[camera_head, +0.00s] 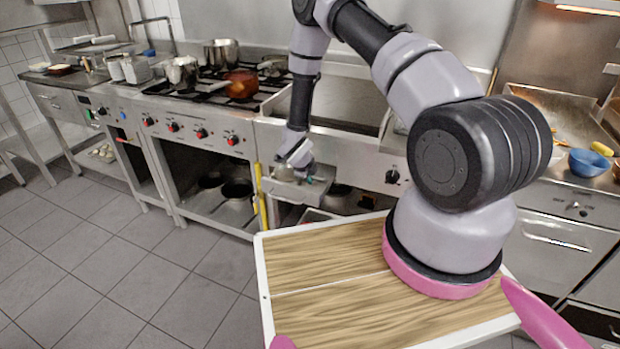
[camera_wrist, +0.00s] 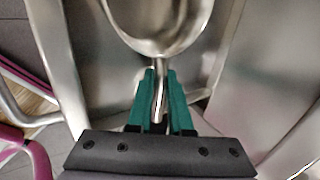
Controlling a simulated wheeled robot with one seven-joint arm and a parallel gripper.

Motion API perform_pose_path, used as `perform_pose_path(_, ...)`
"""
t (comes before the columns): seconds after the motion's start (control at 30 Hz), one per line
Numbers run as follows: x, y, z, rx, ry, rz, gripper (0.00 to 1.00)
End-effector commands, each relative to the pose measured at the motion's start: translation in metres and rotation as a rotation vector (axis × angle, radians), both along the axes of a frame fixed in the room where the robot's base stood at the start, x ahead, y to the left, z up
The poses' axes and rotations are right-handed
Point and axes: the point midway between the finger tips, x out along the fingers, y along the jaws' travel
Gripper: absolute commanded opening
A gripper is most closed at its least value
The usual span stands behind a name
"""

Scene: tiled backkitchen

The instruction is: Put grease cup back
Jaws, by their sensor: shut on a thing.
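The grease cup (camera_wrist: 160,25) is a shiny metal cup with a thin handle. It fills the upper middle of the wrist view, and its far rim is cut off by the frame's edge. My gripper (camera_wrist: 160,80) has green fingers shut on the cup's handle, one finger on each side. In the head view my gripper (camera_head: 303,174) is at the front of the cooking range, just above a small metal ledge (camera_head: 292,190). The cup is small and hard to make out there. I cannot tell whether it touches the ledge.
Metal walls and bars stand close on both sides of the cup in the wrist view. A yellow-handled tool (camera_head: 261,200) hangs left of the ledge. Pots (camera_head: 182,73) stand on the burners. A blue bowl (camera_head: 588,163) sits on the right counter. The tiled floor (camera_head: 110,240) is clear.

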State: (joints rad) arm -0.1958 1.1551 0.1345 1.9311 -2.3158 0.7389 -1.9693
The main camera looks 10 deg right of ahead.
Motion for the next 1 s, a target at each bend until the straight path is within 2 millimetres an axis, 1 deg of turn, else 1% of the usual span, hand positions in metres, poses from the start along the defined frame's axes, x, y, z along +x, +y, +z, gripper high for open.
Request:
perform_pose_path(0.17, 0.0, 0.0, 0.0, 0.0, 0.0, 0.0, 0.0)
perform_pose_path(0.2, 0.0, 0.0, -0.001, 0.0, 0.0, 0.001, 0.26)
perform_pose_path(0.23, 0.0, 0.0, -0.001, 0.0, 0.0, 0.001, 0.31)
perform_pose_path(0.5, 0.0, 0.0, 0.0, 0.0, 0.0, 0.0, 0.31)
perform_pose_path(0.63, -0.002, 0.002, 0.006, 0.0, -0.001, 0.001, 0.31)
perform_pose_path(0.77, -0.011, 0.009, 0.024, 0.0, -0.001, 0.004, 0.31)
perform_pose_path(1.0, -0.034, 0.025, 0.068, 0.0, -0.002, 0.003, 0.31)
